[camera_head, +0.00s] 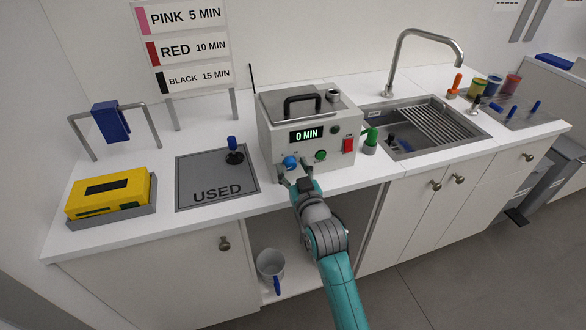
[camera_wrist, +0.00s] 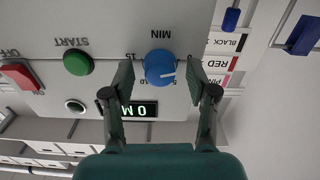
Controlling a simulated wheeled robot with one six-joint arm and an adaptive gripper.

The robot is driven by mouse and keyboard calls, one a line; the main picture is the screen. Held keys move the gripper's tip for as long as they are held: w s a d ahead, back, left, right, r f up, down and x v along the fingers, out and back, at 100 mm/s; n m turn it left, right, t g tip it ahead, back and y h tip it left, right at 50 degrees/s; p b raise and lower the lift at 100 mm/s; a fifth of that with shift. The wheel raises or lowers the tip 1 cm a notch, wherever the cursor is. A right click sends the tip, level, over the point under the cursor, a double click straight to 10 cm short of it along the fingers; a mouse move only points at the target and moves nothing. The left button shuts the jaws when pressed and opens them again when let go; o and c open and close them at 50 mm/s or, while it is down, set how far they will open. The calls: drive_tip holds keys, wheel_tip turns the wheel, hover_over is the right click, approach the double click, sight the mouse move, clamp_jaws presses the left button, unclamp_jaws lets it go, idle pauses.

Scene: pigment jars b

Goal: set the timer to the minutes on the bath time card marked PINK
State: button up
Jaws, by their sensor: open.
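The PINK card (camera_head: 185,16) on the wall sign reads 5 MIN. The timer box (camera_head: 310,125) is grey, and its display (camera_head: 306,134) reads 0 MIN; the display also shows upside down in the wrist view (camera_wrist: 139,110). The blue timer knob (camera_head: 290,162) is at the lower left of the box front. In the wrist view the knob (camera_wrist: 158,66) has a white pointer mark toward its right side. My gripper (camera_head: 293,176) is open, one finger on each side of the knob in the wrist view. I cannot tell whether the fingers touch it.
A green START button (camera_head: 320,155) and a red switch (camera_head: 348,145) are to the knob's right. A USED mat (camera_head: 205,188) with a dark, blue-handled tool lies left of the box. A sink (camera_head: 420,125) is at the right.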

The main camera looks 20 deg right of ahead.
drive_tip(key=shift+c, duration=0.3)
clamp_jaws()
drive_tip(key=shift+m, duration=0.3)
drive_tip(key=m, duration=0.9)
drive_tip(key=shift+m, duration=2.1)
drive_tip(key=shift+f, duration=0.1)
